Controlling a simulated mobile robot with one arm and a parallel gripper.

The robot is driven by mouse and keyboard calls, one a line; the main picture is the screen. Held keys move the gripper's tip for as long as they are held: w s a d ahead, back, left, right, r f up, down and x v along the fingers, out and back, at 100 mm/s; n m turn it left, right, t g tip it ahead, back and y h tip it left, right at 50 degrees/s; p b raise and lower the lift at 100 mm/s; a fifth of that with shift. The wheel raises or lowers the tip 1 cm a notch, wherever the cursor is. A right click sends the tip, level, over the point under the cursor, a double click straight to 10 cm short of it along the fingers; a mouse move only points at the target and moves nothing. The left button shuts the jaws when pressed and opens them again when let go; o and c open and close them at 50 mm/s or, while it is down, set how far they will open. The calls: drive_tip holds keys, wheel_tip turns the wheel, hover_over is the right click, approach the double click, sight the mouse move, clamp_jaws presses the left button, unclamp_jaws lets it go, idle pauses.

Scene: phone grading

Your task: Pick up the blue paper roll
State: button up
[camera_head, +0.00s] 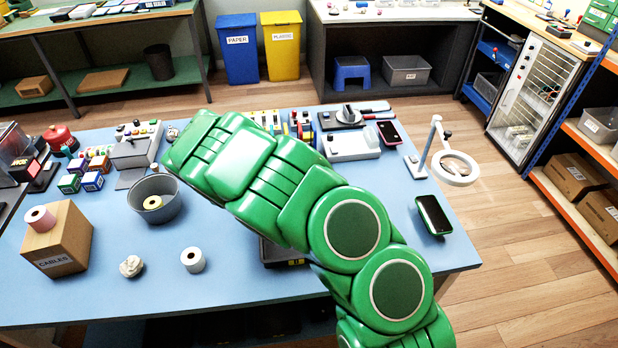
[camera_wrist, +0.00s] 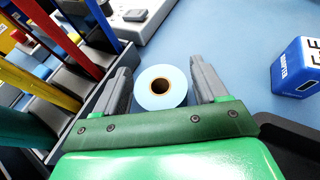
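The light blue paper roll (camera_wrist: 176,98), with a brown core, shows in the wrist view. It lies between the two grey fingers of my gripper (camera_wrist: 161,70). The fingers are open, with a gap seen on both sides of the roll. I cannot tell how deep the roll sits between them. Part of its near side is hidden behind the green gripper body. In the head view my green arm reaches over the blue table (camera_head: 140,295) toward the back left and hides the gripper and this roll.
In the wrist view, a rack with coloured dividers (camera_wrist: 73,37) stands close left and a blue adapter box (camera_wrist: 297,66) right. In the head view, other rolls are pink (camera_head: 40,218) on a cardboard box (camera_head: 62,245), white (camera_head: 193,260), and cream (camera_head: 152,202) in a grey bucket (camera_head: 170,208).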

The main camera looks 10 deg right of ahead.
drive_tip(key=c, duration=0.8)
drive_tip(key=shift+r, duration=0.1)
drive_tip(key=shift+r, duration=0.2)
wheel_tip(320, 180, up, 3)
drive_tip(key=shift+s+f, duration=0.1)
drive_tip(key=s+r, duration=0.9)
drive_tip(key=s, duration=0.4)
drive_tip(key=shift+s+d+r, duration=0.3)
drive_tip(key=shift+s, duration=0.1)
